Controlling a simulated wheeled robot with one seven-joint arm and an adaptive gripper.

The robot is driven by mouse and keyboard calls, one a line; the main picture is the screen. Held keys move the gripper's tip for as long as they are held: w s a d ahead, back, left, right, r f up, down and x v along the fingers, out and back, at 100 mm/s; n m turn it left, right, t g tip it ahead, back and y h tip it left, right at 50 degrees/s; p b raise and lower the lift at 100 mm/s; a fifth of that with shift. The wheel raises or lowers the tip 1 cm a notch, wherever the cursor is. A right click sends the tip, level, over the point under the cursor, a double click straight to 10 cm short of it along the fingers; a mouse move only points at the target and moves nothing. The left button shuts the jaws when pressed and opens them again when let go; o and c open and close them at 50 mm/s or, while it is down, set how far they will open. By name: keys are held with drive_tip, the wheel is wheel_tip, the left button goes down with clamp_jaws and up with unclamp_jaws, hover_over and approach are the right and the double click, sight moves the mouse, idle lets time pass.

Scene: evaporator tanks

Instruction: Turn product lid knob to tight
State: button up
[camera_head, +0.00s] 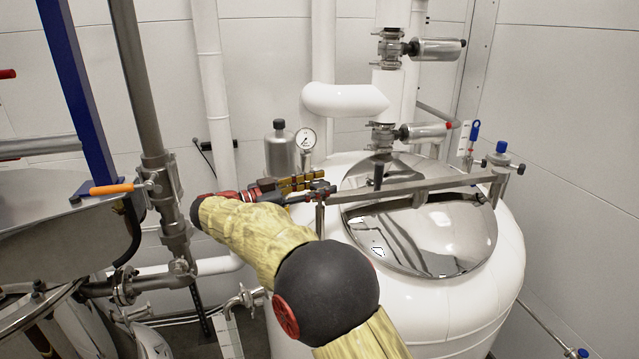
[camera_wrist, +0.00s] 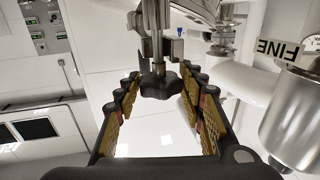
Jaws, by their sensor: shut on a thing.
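The product lid is a mirror-bright dome (camera_head: 440,245) on the white tank (camera_head: 470,310), with a flat metal bar (camera_head: 430,187) across it. In the wrist view a dark lobed knob (camera_wrist: 160,86) sits on a metal stem (camera_wrist: 158,45). My gripper (camera_wrist: 162,84) has its yellow-padded fingers on both sides of this knob and is shut on it. In the head view my gripper (camera_head: 316,188) is at the left end of the bar, above a metal post (camera_head: 320,218). The knob is mostly hidden there. Its tightness cannot be told.
A pressure gauge (camera_head: 306,139) and a metal canister (camera_head: 281,150) stand close behind my gripper. A blue-topped fitting (camera_head: 501,148) is at the bar's right end. Valves and white pipes (camera_head: 345,100) rise behind the lid. An orange-handled valve (camera_head: 112,189) is at left.

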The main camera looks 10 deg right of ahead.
drive_tip(key=o, duration=1.2)
drive_tip(key=shift+a, duration=0.1)
drive_tip(key=v, duration=1.2)
